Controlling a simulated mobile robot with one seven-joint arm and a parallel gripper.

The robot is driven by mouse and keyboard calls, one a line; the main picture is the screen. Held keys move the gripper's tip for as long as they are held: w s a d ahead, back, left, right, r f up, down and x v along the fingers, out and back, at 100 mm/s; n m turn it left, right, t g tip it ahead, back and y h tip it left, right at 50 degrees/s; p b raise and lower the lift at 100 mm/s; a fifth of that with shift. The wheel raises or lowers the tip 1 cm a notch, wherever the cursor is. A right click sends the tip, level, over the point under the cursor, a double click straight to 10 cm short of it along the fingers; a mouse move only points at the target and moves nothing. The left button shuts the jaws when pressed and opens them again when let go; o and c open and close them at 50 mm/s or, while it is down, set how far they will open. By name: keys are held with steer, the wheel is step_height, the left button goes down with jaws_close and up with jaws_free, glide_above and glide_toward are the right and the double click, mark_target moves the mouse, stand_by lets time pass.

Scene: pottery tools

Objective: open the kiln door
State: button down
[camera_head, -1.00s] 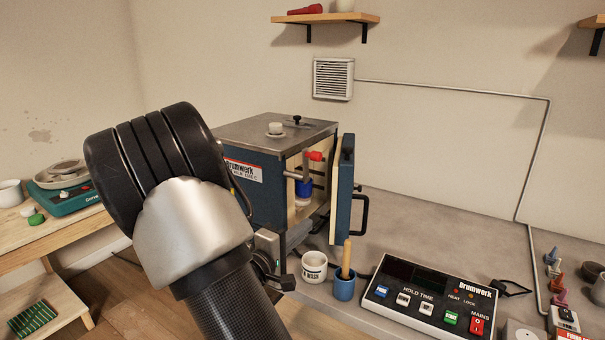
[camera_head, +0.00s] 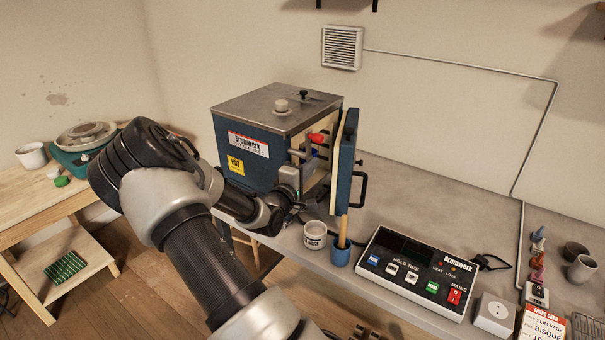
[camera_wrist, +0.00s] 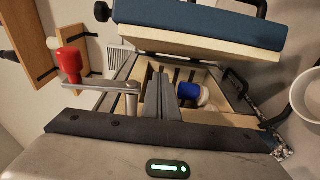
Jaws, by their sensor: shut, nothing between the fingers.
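The blue kiln (camera_head: 250,150) stands on the bench, its door (camera_head: 346,165) swung partly open with the black handle (camera_head: 361,188) on the outer face. A lever with a red knob (camera_head: 316,138) sticks out at the opening. In the wrist view the door (camera_wrist: 200,22) lies across the top, its cream inner face showing, and the red knob (camera_wrist: 70,64) is at left. My gripper (camera_wrist: 162,75) is shut and empty, its fingers pointing at the kiln opening beside the door. A blue and white cup (camera_wrist: 193,92) shows inside. I cannot tell whether the fingers touch anything.
A white wash cup (camera_head: 315,235) and a blue pot (camera_head: 341,252) with a wooden handle stand in front of the opening. The control box (camera_head: 415,270) is to the right. Bench space behind the door is clear. A side table (camera_head: 40,210) is at left.

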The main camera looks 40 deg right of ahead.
steer(key=shift+s+d+p, duration=0.35)
steer(key=shift+s+d, duration=0.95)
steer(key=shift+s, duration=0.3)
steer(key=shift+s+d, duration=0.1)
